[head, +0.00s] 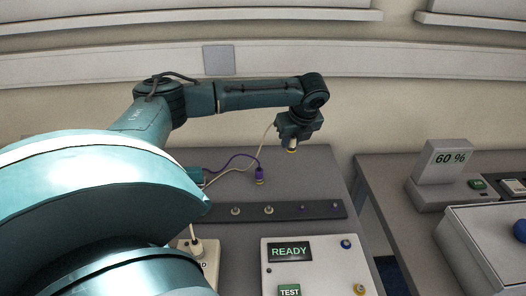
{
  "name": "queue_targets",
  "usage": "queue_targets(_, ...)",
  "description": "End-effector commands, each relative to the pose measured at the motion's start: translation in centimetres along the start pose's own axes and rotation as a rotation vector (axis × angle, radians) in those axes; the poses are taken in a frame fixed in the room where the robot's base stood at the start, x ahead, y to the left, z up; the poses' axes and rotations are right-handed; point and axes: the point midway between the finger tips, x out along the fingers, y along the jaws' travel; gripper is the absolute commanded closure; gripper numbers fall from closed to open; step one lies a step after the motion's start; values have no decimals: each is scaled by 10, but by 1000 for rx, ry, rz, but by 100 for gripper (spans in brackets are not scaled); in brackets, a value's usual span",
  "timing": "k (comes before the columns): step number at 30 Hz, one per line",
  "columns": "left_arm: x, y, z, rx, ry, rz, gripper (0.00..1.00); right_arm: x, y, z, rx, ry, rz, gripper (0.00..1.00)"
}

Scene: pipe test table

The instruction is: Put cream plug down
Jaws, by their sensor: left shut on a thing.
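My left gripper (292,139) hangs pointing down over the right part of the grey table (315,174). It is shut on a cream plug (291,150), whose tip shows below the fingers, above the table. A thin cream cable runs from near the gripper down to the left. A dark strip (286,211) with cream and purple fittings lies on the table, below and nearer than the gripper. Another cream plug (197,247) stands in a pale box at lower left, partly hidden by my arm. My right gripper is not in view.
A purple plug (259,177) with a purple cable stands behind the strip. A test box (317,275) reading READY sits in front. The table behind the strip looks mostly clear.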

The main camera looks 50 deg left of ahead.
Motion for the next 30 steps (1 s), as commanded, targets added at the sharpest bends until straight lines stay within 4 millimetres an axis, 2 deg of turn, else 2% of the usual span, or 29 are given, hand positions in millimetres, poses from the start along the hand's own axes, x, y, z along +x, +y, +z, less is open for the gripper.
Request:
queue_targets(6, 37, 1, -17, 2, 1, 4, 100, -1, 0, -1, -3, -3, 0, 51)
queue_targets(18, 79, 1, -35, 2, 1, 2, 100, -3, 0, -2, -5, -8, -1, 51)
queue_targets(30, 85, 1, -37, 1, 1, 2, 100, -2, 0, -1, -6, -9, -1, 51)
